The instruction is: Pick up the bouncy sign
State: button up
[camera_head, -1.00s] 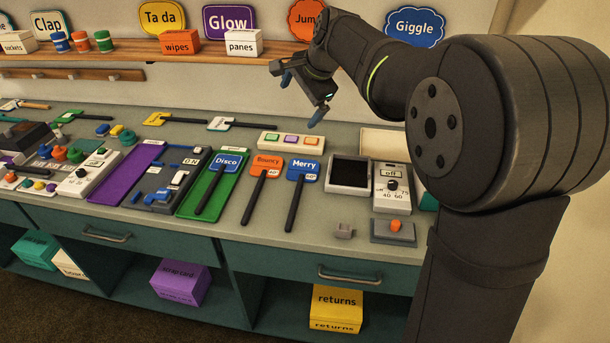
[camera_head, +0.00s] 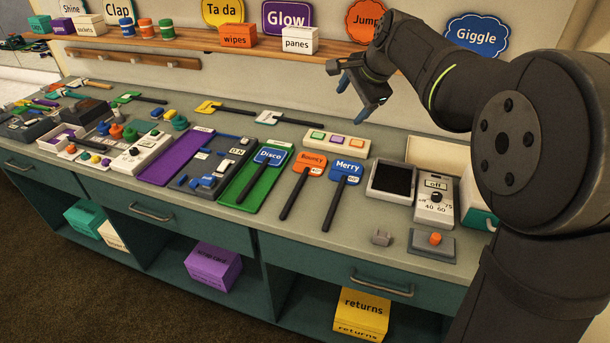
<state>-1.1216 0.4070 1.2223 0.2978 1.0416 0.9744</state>
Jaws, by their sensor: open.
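The bouncy sign (camera_head: 311,163) is an orange paddle lettered "Bouncy" with a dark handle pointing toward the counter's front edge. It lies flat on the counter between the green tray with the Disco sign (camera_head: 270,156) and the blue Merry sign (camera_head: 346,170). My gripper (camera_head: 352,97) is open and empty. It hangs in the air above the back of the counter, up and to the right of the bouncy sign in the picture, and apart from it.
A panel with three coloured buttons (camera_head: 336,144) lies behind the signs. A dark-topped tray (camera_head: 391,181) and a white dial box (camera_head: 435,199) stand right of them. A shelf (camera_head: 200,43) with small boxes runs along the wall. Bare counter (camera_head: 270,222) lies in front.

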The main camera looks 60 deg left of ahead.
jog(key=c, duration=0.6)
jog(key=shift+s, duration=0.1)
jog(key=s+f+n+t+h, duration=0.2)
jog(key=s+f+n, duration=0.3)
jog(key=s, duration=0.4)
jog(key=s+f+n+t+h, duration=0.1)
jog(key=s+f+n, duration=0.2)
jog(key=s+f, duration=0.55)
send_near(293, 195)
jog(key=shift+s+a+f+t, duration=0.1)
jog(key=shift+f+t, duration=0.05)
jog(key=shift+f, duration=0.45)
jog(key=shift+s+a+f+t, duration=0.1)
jog(key=shift+f+t, duration=0.05)
jog(key=shift+f, duration=0.5)
jog(key=shift+w+x, duration=0.1)
jog(key=shift+x, duration=1.35)
jog(key=shift+w+x, duration=0.15)
jog(key=shift+x, duration=1.25)
